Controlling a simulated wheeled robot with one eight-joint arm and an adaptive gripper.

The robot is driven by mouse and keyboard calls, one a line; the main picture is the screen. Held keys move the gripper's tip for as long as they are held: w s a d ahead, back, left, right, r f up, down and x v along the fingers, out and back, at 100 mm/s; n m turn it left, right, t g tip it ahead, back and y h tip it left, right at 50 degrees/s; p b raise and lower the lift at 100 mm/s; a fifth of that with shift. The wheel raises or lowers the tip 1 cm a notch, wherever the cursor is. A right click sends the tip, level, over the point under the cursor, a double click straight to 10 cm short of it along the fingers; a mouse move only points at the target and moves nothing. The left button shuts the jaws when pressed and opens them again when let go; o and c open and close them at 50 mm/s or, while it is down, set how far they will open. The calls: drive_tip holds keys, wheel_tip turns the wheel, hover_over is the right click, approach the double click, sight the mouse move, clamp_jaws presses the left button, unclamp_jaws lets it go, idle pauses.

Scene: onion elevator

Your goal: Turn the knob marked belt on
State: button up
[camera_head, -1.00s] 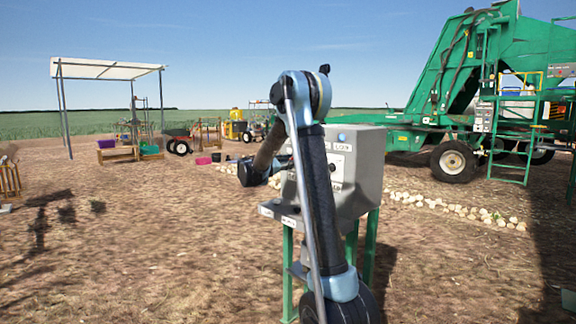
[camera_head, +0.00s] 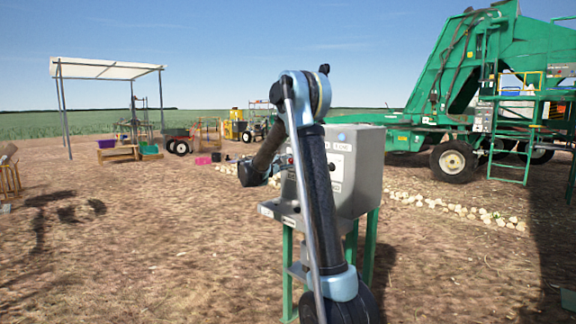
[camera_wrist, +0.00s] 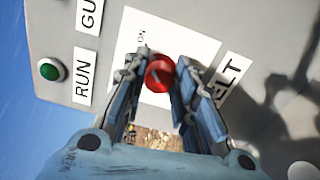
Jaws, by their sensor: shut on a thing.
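The grey control box (camera_head: 362,165) stands on green legs in the middle of the head view, partly hidden by my arm. In the wrist view, a red knob (camera_wrist: 160,74) sits on a white plate (camera_wrist: 190,38) beside a label (camera_wrist: 229,76) of which "LT" can be read. A small "ON" mark (camera_wrist: 141,37) is printed above and left of the knob. My gripper (camera_wrist: 160,80) is shut on the red knob, one finger on each side. A pale line crosses the knob's face at a slant.
A green lamp or button (camera_wrist: 51,69) sits beside the "RUN" label (camera_wrist: 84,75) on the same panel. Open ground lies left.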

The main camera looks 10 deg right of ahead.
drive_tip(key=shift+s+d+f+m, duration=0.1)
drive_tip(key=shift+f+m, duration=0.05)
drive_tip(key=shift+m, duration=0.45)
drive_tip(key=o, duration=1.1)
drive_tip(key=shift+c, duration=0.2)
drive_tip(key=v, duration=1.2)
